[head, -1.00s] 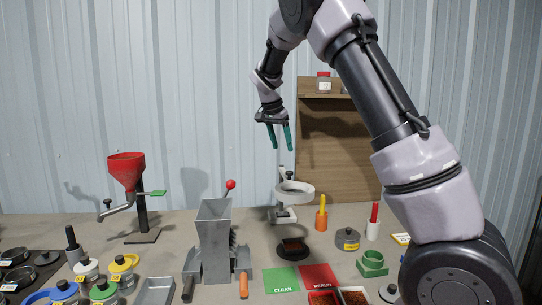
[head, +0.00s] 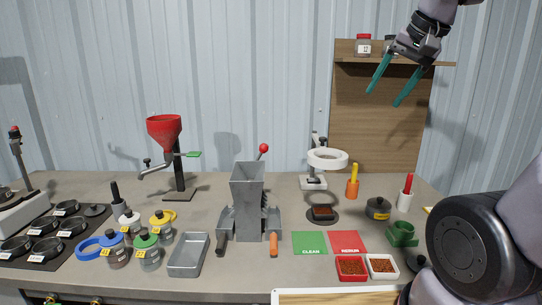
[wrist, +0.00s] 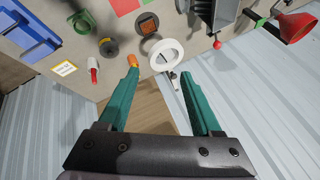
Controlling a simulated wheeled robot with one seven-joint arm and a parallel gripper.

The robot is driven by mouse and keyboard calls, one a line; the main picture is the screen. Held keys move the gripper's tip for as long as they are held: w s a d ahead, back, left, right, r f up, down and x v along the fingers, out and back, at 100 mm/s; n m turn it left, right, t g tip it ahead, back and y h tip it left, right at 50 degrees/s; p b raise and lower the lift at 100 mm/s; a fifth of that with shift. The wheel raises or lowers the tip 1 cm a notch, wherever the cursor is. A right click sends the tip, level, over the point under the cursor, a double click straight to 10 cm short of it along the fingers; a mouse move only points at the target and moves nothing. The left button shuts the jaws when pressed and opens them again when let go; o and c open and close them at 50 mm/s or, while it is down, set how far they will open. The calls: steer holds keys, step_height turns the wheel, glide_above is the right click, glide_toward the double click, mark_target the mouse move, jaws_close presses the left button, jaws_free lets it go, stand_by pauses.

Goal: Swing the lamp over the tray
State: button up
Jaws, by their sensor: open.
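The lamp (head: 328,159) is a white ring head on a stand with a pale base, at the back right of the bench. Its ring hangs above and just behind a small dark tray (head: 322,213) with brown bits, which rests on a round black base. In the wrist view the lamp ring (wrist: 153,54) lies beyond my fingertips, and the tray (wrist: 148,24) shows past it. My gripper (head: 387,84) is open and empty, with teal fingers pointing down, high above and to the right of the lamp, in front of the wooden back panel.
A grey hopper machine (head: 248,195) with a red-knobbed lever stands left of the lamp. An orange holder (head: 353,188), a dark weight-like pot (head: 378,209) and a white holder with a red stick (head: 406,192) stand to the right. A shelf (head: 400,62) with jars is near my gripper.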

steer(key=shift+n+t, duration=0.4)
steer(key=shift+t, duration=0.1)
steer(key=s, duration=0.1)
steer(key=s+f, duration=0.1)
steer(key=s, duration=0.3)
steer(key=shift+s+a+f, duration=0.15)
steer(key=shift+s+f, duration=0.1)
steer(key=shift+f, duration=0.1)
